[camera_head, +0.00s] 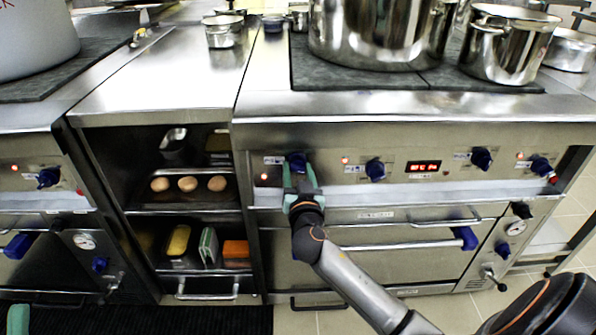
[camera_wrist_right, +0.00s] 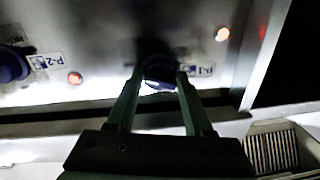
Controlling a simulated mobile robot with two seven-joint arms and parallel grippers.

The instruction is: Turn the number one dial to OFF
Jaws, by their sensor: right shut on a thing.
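The number one dial (camera_head: 297,160) is a dark blue knob at the left end of the middle range's control panel. In the right wrist view the dial (camera_wrist_right: 159,71) has a label reading P-1 beside it. My right gripper (camera_head: 300,176) reaches the panel from below. Its two green fingers stand on either side of the dial and are shut on it; the gripper also shows in the right wrist view (camera_wrist_right: 158,80). The fingers partly cover the dial, and I cannot read its exact setting. At the lower left edge a small green part shows, probably my left gripper (camera_head: 18,320); its jaws cannot be made out.
More blue dials sit along the panel, the nearest being the second dial (camera_head: 375,169). A red display (camera_head: 425,166) is right of it. An oven handle (camera_head: 400,245) runs below. A large stockpot (camera_head: 365,35) stands on the cooktop above. Open shelves with food are at left.

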